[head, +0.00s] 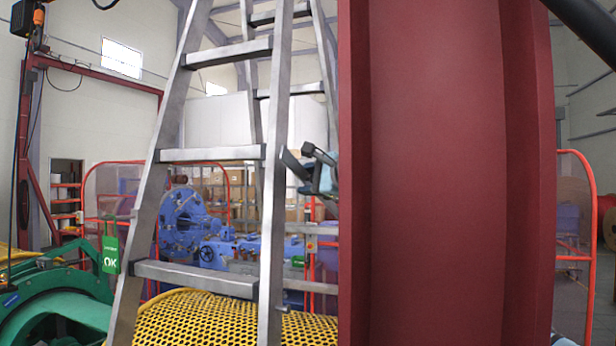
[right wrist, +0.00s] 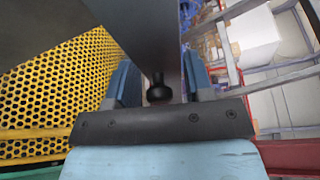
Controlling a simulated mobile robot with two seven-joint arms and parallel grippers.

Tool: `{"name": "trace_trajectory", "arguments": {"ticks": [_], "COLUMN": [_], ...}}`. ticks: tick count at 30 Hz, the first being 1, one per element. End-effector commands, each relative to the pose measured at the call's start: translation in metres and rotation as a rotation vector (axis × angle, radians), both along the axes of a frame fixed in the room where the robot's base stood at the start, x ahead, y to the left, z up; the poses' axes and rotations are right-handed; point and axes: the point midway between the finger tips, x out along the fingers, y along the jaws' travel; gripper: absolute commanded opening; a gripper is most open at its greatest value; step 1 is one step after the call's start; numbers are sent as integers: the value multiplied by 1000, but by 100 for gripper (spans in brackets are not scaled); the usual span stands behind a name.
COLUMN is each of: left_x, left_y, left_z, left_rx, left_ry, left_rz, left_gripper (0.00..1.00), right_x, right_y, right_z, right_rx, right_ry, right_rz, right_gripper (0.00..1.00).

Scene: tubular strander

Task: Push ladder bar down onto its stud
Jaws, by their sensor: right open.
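The grey metal stepladder (head: 276,130) stands in the left half of the head view. My right gripper (head: 308,168) is beside its right-hand rail, with the arm behind it hidden by a red column. In the right wrist view the gripper's two blue fingers (right wrist: 159,78) are apart, one on each side of a dark round knob (right wrist: 158,93). The knob sits at the lower end of a broad grey metal part (right wrist: 90,60). I cannot tell whether the fingers touch it, or which part is the ladder bar and which its stud. My left gripper is out of view.
The wide red column (head: 440,180) blocks much of the head view's right half. A yellow mesh guard (head: 210,318) lies low behind the ladder. Green machinery (head: 60,305) with an OK tag (head: 110,250) is at left. Blue machinery (head: 190,222) and orange rails (head: 582,255) stand beyond.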

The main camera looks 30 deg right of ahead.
Motion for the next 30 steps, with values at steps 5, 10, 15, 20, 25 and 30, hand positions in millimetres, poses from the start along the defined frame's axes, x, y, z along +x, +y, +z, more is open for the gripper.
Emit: {"name": "trace_trajectory", "arguments": {"ticks": [5,10,15,20,25,30], "left_x": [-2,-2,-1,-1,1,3], "left_y": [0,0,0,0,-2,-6], "left_z": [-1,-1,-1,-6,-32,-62], "left_rx": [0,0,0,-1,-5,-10], "left_ry": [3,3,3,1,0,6], "left_rz": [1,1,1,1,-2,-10], "left_gripper": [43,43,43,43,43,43], "right_x": [2,2,2,1,-4,-12], "right_y": [1,1,1,1,8,15], "right_z": [-1,-1,-1,-7,-41,-77], "right_rx": [0,0,0,-4,-37,-80], "right_ry": [0,0,0,-3,-29,-68], "right_rz": [0,0,0,0,-1,-2], "right_gripper": [48,36,0,0,0,0]}}
